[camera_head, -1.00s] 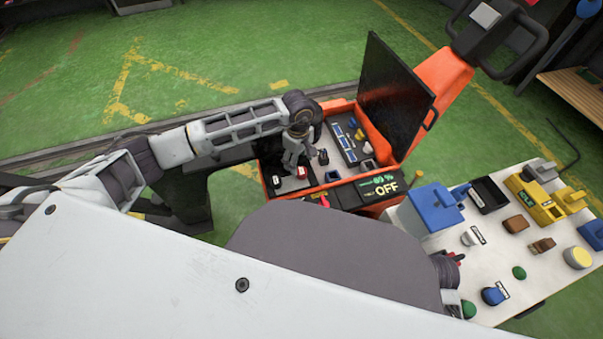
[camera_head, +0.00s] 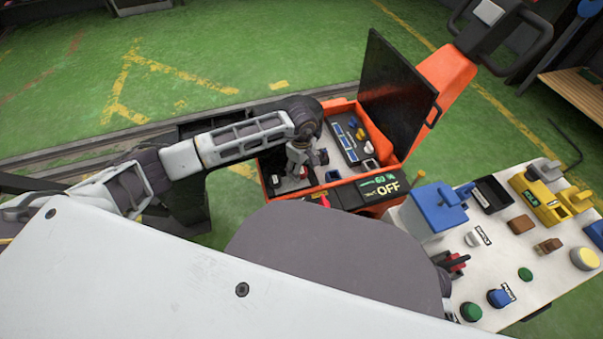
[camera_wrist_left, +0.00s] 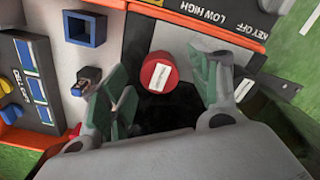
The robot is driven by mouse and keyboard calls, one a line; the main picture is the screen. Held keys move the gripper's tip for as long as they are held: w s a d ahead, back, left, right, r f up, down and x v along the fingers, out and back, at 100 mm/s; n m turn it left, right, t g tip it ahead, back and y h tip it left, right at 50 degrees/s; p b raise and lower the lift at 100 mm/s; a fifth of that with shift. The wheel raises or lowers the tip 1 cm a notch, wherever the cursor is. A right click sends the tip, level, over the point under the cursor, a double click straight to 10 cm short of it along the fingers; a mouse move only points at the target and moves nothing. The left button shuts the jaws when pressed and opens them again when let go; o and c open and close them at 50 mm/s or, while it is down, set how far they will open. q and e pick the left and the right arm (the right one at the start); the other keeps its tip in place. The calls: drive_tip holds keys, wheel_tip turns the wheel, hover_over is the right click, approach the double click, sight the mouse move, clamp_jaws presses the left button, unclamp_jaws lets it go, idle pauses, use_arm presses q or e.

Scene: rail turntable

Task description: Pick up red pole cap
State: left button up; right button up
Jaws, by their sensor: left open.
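The red pole cap (camera_wrist_left: 158,73) is a short red cylinder with a white label on top, in the left wrist view. It stands upright on a dark area of the orange unit (camera_head: 334,172). My left gripper (camera_wrist_left: 164,88) is open, with one green-padded finger on each side of the cap and a gap to each. In the head view my left gripper (camera_head: 298,158) reaches down into the orange unit and largely hides the cap. My right gripper does not show clearly.
A raised black lid (camera_head: 397,95) stands behind the unit's open compartment. A blue square socket (camera_wrist_left: 84,28) and a dark plug-like piece (camera_wrist_left: 87,80) lie left of the cap. A white table (camera_head: 465,215) with several coloured parts is at the right.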

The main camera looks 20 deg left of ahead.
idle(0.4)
use_arm(q)
drive_tip(key=c, duration=0.9)
drive_tip(key=shift+o, duration=0.2)
drive_tip(key=shift+r, duration=0.2)
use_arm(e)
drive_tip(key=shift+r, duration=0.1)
use_arm(q)
drive_tip(key=shift+w+r+p, duration=0.1)
drive_tip(key=shift+r+p, duration=0.25)
drive_tip(key=shift+r, duration=0.3)
wheel_tip(320, 180, up, 7)
drive_tip(key=shift+f+p, duration=0.1)
drive_tip(key=shift+p, duration=0.95)
drive_tip(key=shift+r, duration=0.8)
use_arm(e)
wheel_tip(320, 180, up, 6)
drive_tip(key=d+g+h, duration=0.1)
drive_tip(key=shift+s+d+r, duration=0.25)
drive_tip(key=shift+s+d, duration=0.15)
